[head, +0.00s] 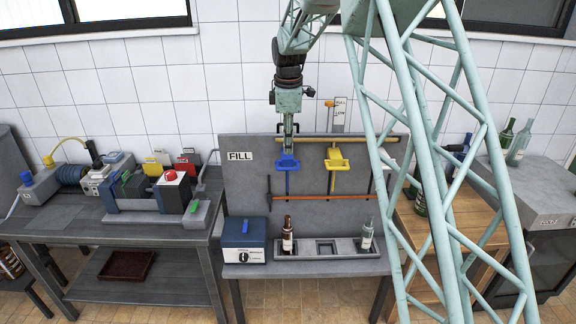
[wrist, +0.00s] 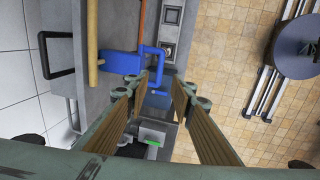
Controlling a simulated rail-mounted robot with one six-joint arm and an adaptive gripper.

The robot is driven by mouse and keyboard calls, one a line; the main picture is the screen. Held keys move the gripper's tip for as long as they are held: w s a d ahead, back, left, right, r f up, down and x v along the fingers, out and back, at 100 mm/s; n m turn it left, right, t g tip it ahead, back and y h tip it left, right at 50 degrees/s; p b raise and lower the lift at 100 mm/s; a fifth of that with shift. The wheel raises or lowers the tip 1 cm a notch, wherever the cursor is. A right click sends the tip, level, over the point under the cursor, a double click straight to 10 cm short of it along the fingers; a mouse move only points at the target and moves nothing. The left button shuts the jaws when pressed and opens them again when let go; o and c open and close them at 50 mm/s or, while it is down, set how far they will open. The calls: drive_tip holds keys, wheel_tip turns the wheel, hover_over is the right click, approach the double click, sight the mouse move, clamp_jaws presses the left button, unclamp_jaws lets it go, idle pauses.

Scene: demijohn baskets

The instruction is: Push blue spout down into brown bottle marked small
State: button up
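The blue spout (head: 288,164) hangs on the grey back panel, with a thin blue pipe running down from it. The brown bottle (head: 287,238), with a white label too small to read, stands upright in the left part of the bench tray, below the spout. My gripper (head: 289,148) points down just above the blue spout. In the wrist view my gripper (wrist: 160,90) has its two wood-coloured finger pads apart, and the blue spout (wrist: 122,65) lies beyond the tips. Part of its bent blue pipe shows near the gap. I cannot tell whether the fingers touch it.
A yellow spout (head: 337,162) hangs to the right. A clear bottle (head: 366,238) stands at the right of the grey tray (head: 305,257), whose middle slot is empty. A blue box (head: 244,241) is left of the tray. A horizontal wooden bar (head: 312,139) crosses the panel near my gripper.

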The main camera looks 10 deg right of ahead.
sight(288, 168)
drive_tip(key=shift+w+d+f, duration=0.1)
drive_tip(key=shift+w+f, duration=0.25)
drive_tip(key=shift+f, duration=1.3)
drive_tip(key=shift+w+d+f, duration=0.1)
drive_tip(key=shift+w+f, duration=0.2)
drive_tip(key=shift+f, duration=1.4)
drive_tip(key=shift+w+f, duration=0.35)
drive_tip(key=shift+f, duration=1.3)
clamp_jaws()
